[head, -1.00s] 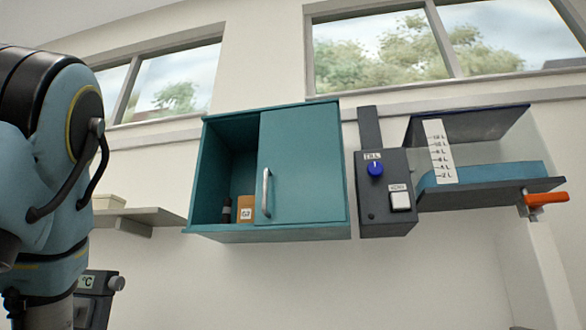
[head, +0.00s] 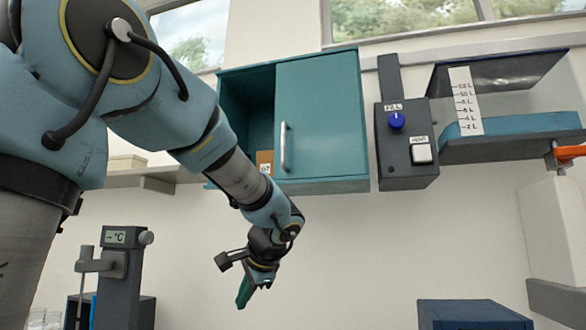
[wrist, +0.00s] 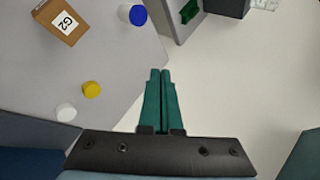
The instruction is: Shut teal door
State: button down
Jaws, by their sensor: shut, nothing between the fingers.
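The teal door (head: 325,115) is a sliding panel with a vertical silver handle (head: 284,147) near its left edge. It covers the right part of the teal wall cabinet (head: 285,190). The left part is open, showing a dark inside and part of a brown labelled box (head: 265,162). My arm hides the cabinet's lower left. My gripper (head: 243,292) hangs below and left of the handle, pointing down, apart from the door. In the wrist view its green fingers (wrist: 161,75) are together and empty. The door does not show there.
Right of the cabinet are a control box (head: 408,160) with a blue knob and a tank shelf. A thermometer stand (head: 120,270) is lower left, a blue box (head: 470,315) lower right. The wrist view shows a G2 box (wrist: 62,22) and small capped containers on a grey surface.

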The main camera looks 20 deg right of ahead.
jog(key=s+d+r+m+t+h, duration=0.1)
jog(key=s+d+r+t, duration=0.3)
jog(key=r, duration=0.8)
jog(key=s+d+r+m+t+h, duration=0.1)
jog(key=s+d+r+t, duration=0.3)
jog(key=r, duration=0.7)
jog(key=s+d+r+m+t+h, duration=0.1)
jog(key=s+d+r+m, duration=0.15)
jog(key=d+r, duration=0.65)
jog(key=p, duration=0.6)
send_near(291, 151)
jog(key=d+f, duration=0.1)
jog(key=f, duration=0.1)
jog(key=shift+n, duration=0.45)
jog(key=w+a, duration=0.1)
jog(key=w+a+p, duration=0.1)
jog(key=w, duration=0.1)
jog(key=shift+w+a, duration=0.15)
jog(key=shift+w, duration=0.15)
jog(key=w+a+b, duration=0.4)
jog(key=w+a, duration=1)
jog(key=a, duration=0.5)
jog(key=shift+w, duration=0.1)
